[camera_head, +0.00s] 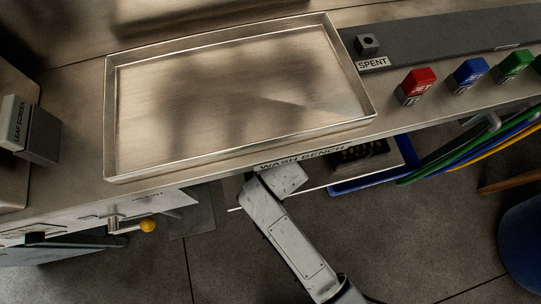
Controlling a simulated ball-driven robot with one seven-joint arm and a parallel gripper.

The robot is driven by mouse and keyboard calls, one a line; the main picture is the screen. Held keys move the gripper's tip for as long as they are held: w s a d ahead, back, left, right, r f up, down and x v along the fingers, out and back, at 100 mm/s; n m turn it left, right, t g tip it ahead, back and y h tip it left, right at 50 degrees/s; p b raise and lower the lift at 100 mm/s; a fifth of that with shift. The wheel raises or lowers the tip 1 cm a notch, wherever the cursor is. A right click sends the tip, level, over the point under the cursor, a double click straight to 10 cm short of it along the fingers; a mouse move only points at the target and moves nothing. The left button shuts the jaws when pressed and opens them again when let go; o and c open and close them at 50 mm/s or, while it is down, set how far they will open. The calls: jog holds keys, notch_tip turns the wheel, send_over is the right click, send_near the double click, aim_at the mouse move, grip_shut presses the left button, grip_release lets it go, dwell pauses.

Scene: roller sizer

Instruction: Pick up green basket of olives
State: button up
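I see no green basket of olives in this view. My arm reaches up from the bottom centre, and its grey-white wrist end is at the front edge of the wash bench (215,172), just under the "WASH BENCH" label. My gripper's fingers do not show, so I cannot see whether it holds anything. Below the bench edge, right of my wrist, a pale-rimmed tray holds dark, bumpy contents (364,154) that I cannot identify. The bench partly hides it.
A shallow, empty metal tray (115,120) is on the bench. Red (416,86), blue (469,74) and green (514,65) jet blocks stand right of it. A blue tray edge (375,181), coloured hoses (455,158) and a blue stool (525,245) are at the right. A yellow-knobbed lever (147,226) sticks out at left.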

jog(key=shift+w+f, duration=0.1)
jog(key=shift+f, duration=0.1)
grip_shut()
dwell(0.3)
jog(key=shift+r, duration=0.1)
dwell(0.9)
